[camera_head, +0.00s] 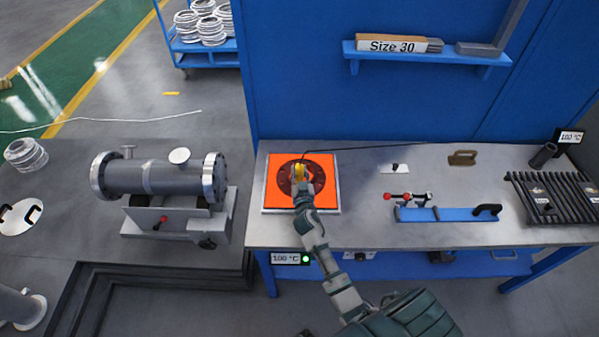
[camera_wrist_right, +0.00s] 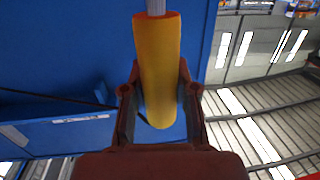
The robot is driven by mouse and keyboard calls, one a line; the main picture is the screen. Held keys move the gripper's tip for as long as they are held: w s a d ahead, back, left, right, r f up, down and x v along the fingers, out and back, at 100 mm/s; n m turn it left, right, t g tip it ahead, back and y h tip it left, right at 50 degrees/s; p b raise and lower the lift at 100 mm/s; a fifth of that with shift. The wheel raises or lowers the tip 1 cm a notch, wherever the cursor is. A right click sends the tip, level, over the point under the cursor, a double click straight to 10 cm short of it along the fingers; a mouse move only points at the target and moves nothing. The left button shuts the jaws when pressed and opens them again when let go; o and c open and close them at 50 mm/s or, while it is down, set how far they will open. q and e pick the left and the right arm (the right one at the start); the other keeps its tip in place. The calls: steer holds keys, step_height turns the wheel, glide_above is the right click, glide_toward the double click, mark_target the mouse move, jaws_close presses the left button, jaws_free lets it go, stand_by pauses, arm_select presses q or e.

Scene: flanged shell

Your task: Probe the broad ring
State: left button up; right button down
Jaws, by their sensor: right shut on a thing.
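A dark round ring (camera_head: 318,172) lies on a bright orange square plate (camera_head: 275,198) at the left end of the grey workbench. My right gripper (camera_head: 299,180) is over the ring and hides part of it. It is shut on a yellow probe handle (camera_head: 299,168), with a thin dark cable (camera_head: 370,148) running off to the right. In the right wrist view, the yellow handle (camera_wrist_right: 158,65) stands between the two fingers of the gripper (camera_wrist_right: 158,95), with a grey shaft at its top. I cannot tell whether the probe tip touches the ring. My left gripper is out of view.
A flanged grey shell (camera_head: 150,178) stands on a support left of the bench. A blue bar with a black handle (camera_head: 445,214), red-knobbed clamp (camera_head: 405,197) and black rack (camera_head: 555,197) lie to the right. A blue wall shelf (camera_head: 425,56) hangs behind.

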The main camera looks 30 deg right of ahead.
mark_target(300, 163)
steer(key=shift+d+r+p, duration=0.2)
steer(key=shift+r+p, duration=0.55)
steer(key=shift+r, duration=0.05)
steer(key=shift+d+r+p, duration=0.15)
steer(key=shift+r+p, duration=0.55)
steer(key=shift+r, duration=0.05)
steer(key=shift+a+r+p, duration=0.2)
steer(key=shift+r+p, duration=1.35)
steer(key=shift+r, duration=0.45)
steer(key=shift+d+f, duration=0.1)
